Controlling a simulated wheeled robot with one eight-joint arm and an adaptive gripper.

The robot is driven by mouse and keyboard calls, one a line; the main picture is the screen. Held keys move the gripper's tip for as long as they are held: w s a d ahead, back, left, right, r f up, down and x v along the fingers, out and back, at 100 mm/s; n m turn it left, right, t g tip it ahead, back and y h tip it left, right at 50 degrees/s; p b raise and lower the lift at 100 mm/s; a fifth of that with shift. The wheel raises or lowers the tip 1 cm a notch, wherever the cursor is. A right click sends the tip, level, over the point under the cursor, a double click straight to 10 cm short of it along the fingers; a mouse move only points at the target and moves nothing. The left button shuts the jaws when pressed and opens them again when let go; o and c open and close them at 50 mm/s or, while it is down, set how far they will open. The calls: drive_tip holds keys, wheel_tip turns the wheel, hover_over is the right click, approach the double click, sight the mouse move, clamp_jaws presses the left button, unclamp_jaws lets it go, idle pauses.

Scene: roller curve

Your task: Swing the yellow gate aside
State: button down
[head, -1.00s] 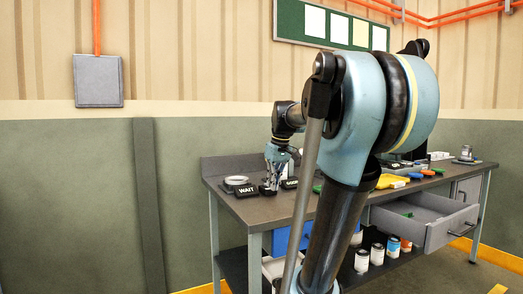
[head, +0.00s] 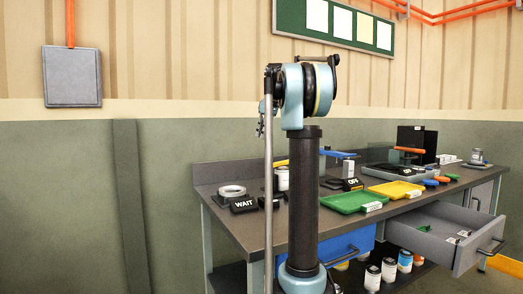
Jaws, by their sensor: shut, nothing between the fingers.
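A short piece of a yellow bar (head: 281,163), which looks like the yellow gate, shows above the bench just left of my upright arm column. The rest of it is hidden behind the column, so I cannot tell how far it is swung. A pale can (head: 282,178) stands just below the bar. My gripper (head: 261,122) shows only in part, small and dark, at the left edge of my raised arm. It is shut and empty, well above the bench and apart from the yellow bar.
On the bench (head: 235,222) are a WAIT block (head: 243,204), an OFF block (head: 352,184), a green tray (head: 345,203) and a yellow tray (head: 396,189). A blue bar (head: 338,154) and an orange bar (head: 408,150) stand farther back. An open drawer (head: 432,246) juts forward.

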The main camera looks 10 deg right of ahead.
wheel_tip(320, 180, down, 9)
drive_tip(key=shift+s+d+f, duration=0.15)
drive_tip(key=shift+s+d, duration=0.1)
drive_tip(key=shift+s, duration=0.05)
idle(0.5)
drive_tip(key=shift+a, duration=0.1)
